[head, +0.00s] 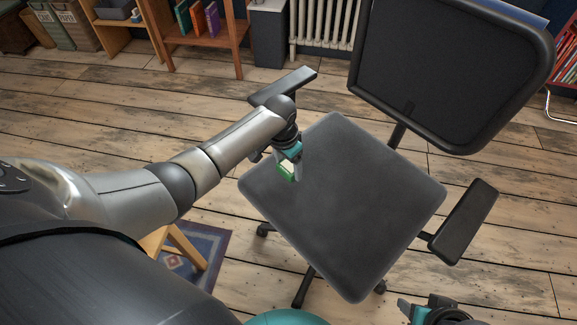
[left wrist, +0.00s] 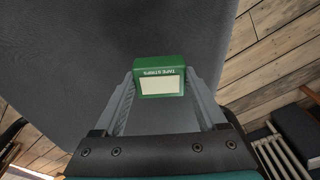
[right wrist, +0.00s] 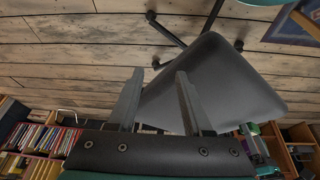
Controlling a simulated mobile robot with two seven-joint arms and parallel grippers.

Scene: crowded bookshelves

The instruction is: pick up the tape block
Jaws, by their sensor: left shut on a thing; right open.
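The tape block is a small green box with a pale label reading "TAPE STRIPS". It shows in the left wrist view (left wrist: 161,72) between my left fingertips, and in the head view (head: 286,173) over the chair seat. My left gripper (head: 290,160) is shut on it; its fingers touch both sides of the block. I cannot tell whether the block is clear of the dark grey seat (head: 350,220). My right gripper (right wrist: 158,80) is open and empty; in the head view it shows at the bottom right edge.
The office chair has a black backrest (head: 450,70) and an armrest (head: 464,222) at the right. A wooden shelf with books (head: 205,40) and a white radiator (head: 325,25) stand at the back. A patterned rug (head: 205,262) lies at lower left. Plank floor is open around the chair.

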